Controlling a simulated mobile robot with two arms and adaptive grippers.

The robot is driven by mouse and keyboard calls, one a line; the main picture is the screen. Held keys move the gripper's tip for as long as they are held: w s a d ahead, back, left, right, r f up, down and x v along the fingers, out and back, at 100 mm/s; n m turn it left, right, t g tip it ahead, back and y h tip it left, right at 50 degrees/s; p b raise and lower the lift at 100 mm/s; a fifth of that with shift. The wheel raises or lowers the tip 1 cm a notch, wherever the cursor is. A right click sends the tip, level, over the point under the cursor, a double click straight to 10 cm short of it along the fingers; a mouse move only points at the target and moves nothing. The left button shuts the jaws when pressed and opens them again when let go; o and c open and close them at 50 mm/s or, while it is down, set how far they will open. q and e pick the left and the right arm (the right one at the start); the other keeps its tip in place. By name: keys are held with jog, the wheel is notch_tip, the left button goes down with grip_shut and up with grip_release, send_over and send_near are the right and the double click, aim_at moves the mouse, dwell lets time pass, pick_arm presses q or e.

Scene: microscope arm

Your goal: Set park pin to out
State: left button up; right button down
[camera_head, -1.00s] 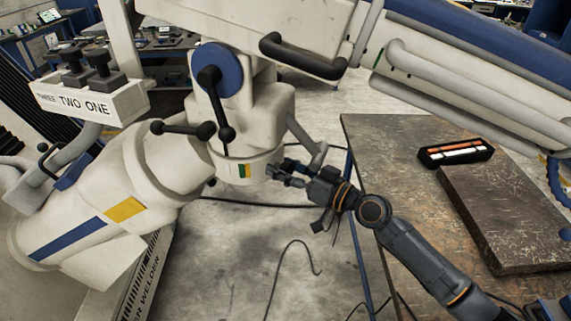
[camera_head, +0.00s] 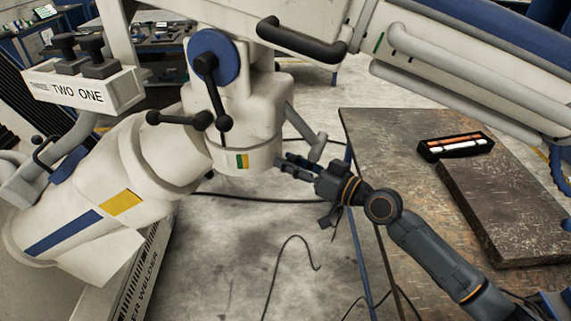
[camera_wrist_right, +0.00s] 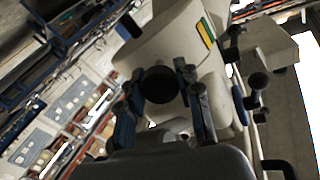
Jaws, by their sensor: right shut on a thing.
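The pale microscope arm has a short round housing (camera_head: 247,158) with a green and yellow mark (camera_head: 242,161) in the middle of the head view. My right gripper (camera_head: 283,163) is at the right side of this housing, reaching in from the lower right. In the right wrist view its two fingers (camera_wrist_right: 158,90) stand on either side of a dark round knob (camera_wrist_right: 160,84), which I take as the park pin, and are shut on it. In the head view the knob is hidden by the fingers. My left gripper is not in view.
A black-knobbed lever (camera_head: 216,95) hangs just above the housing, and a grey bar (camera_head: 305,132) slopes down close above my right gripper. A worn table (camera_head: 375,135) holding a dark slab (camera_head: 510,205) and a black tray (camera_head: 428,153) stands at the right.

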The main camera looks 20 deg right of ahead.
jog(key=c, duration=0.9)
grip_release()
jog(key=v, duration=1.2)
